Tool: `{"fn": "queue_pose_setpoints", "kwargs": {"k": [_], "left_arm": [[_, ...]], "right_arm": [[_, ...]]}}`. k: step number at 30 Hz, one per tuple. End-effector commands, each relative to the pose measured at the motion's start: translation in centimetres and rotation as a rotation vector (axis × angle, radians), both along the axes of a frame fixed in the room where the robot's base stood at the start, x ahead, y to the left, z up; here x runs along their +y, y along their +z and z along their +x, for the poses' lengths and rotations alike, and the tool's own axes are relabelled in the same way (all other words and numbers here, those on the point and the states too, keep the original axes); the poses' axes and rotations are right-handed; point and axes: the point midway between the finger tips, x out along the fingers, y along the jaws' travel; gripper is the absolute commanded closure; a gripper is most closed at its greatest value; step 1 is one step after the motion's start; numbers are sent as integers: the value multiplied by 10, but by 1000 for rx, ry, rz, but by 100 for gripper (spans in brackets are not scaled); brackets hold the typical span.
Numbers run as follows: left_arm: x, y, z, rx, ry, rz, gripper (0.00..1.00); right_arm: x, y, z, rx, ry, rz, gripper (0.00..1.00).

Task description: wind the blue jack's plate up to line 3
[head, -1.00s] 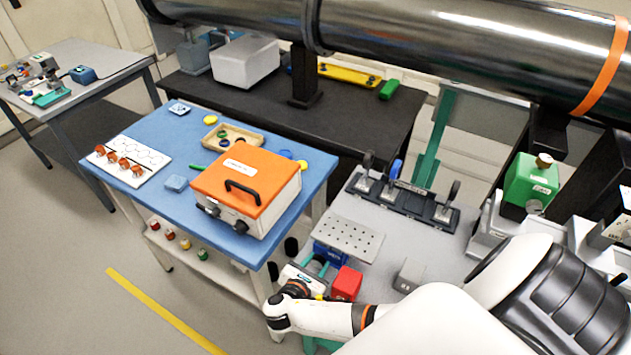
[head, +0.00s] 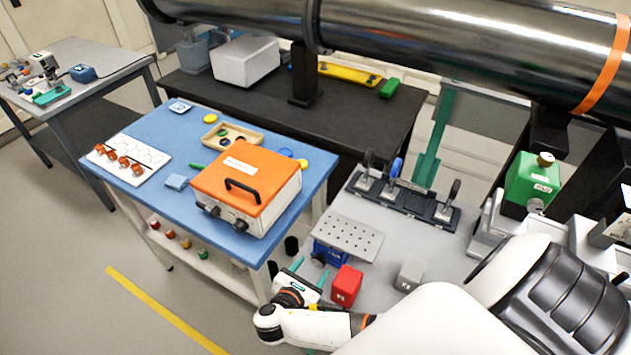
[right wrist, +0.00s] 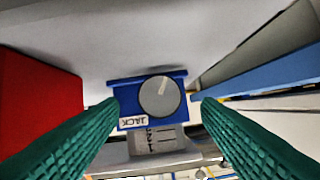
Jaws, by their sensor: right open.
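The blue jack (head: 326,254) stands on the grey bench at its left end, under a perforated grey plate (head: 347,237). In the right wrist view the jack's blue body (right wrist: 125,96) shows a round grey knob (right wrist: 160,96) with a pale pointer mark and a "JACK" label. A lined grey scale (right wrist: 157,141) shows beside the label; its numbers and the plate's level cannot be read. My right gripper (head: 311,272) is open in front of the jack. Its teal fingers (right wrist: 157,115) lie either side of the knob in the wrist picture, apart from it. My left gripper is out of view.
A red block (head: 346,286) stands close beside my right gripper, and also shows in the wrist view (right wrist: 38,100). A grey block (head: 409,274) stands further right. The blue table (head: 150,120) with an orange-topped box (head: 245,185) is at the left.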

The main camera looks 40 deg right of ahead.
Motion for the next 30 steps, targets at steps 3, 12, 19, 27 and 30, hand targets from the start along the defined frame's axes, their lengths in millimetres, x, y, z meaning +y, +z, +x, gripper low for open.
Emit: {"fn": "queue_pose_setpoints", "kwargs": {"k": [3,12,19,27,30], "left_arm": [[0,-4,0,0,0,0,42],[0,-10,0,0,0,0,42],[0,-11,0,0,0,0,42],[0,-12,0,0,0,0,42],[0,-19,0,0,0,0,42]], "right_arm": [[24,8,-12,0,2,6,42],[64,27,-30,0,1,2,42],[70,32,-34,0,0,0,42],[68,21,-35,6,0,19,42],[63,-18,-40,23,-10,108,42]]}}
